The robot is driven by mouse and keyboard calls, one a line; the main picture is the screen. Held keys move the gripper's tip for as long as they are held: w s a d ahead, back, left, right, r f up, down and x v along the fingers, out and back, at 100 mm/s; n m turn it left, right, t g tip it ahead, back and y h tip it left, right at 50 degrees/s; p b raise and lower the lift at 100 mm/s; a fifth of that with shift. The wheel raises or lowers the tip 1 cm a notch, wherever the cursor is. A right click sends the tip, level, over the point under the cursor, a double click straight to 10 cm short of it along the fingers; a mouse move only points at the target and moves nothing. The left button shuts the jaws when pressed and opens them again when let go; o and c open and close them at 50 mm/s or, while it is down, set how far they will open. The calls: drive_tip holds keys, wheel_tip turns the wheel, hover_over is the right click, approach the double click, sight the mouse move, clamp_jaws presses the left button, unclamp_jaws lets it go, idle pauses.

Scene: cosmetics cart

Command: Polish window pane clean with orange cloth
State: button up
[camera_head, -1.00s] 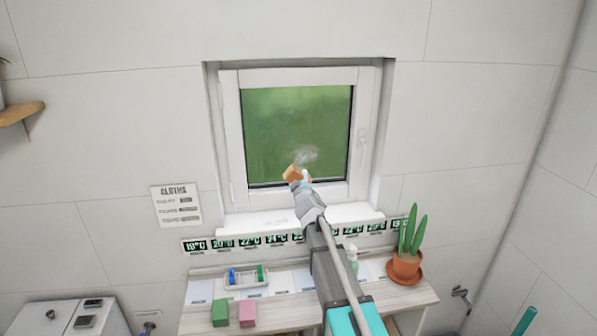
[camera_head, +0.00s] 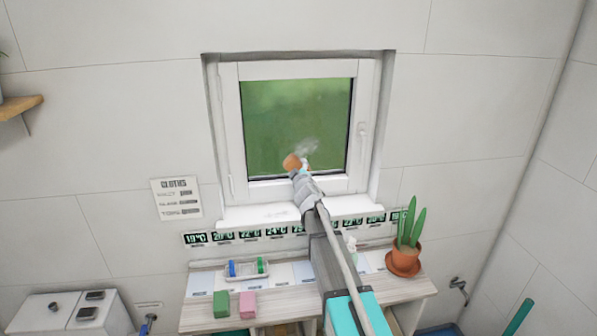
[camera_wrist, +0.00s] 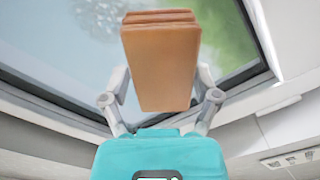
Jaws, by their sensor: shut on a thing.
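The orange cloth (camera_head: 292,162) is a folded block held in my gripper (camera_head: 300,168) in front of the lower middle of the window pane (camera_head: 290,115). The wrist view shows the cloth (camera_wrist: 162,60) between the two fingers of my gripper (camera_wrist: 160,92), with the pane (camera_wrist: 205,30) behind it. A whitish smudge (camera_head: 306,147) is on the pane just above and right of the cloth. In the wrist view the smudge (camera_wrist: 100,15) shows at upper left, partly behind the cloth. I cannot tell whether the cloth touches the glass.
The white window frame (camera_head: 231,130) with a handle (camera_head: 362,133) surrounds the pane, with a sill (camera_head: 250,214) below. A shelf (camera_head: 285,302) below holds a green block (camera_head: 221,304), a pink block (camera_head: 247,305), a small tray (camera_head: 246,277) and a potted plant (camera_head: 404,260).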

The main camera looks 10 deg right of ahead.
sight(298, 159)
drive_tip(key=shift+w, duration=2.05)
drive_tip(key=shift+w, duration=1)
drive_tip(key=shift+s+r+p, duration=0.1)
drive_tip(key=shift+r+p, duration=0.95)
drive_tip(key=shift+r+p, duration=1)
drive_tip(key=shift+f, duration=0.1)
drive_tip(key=shift+s, duration=2.9)
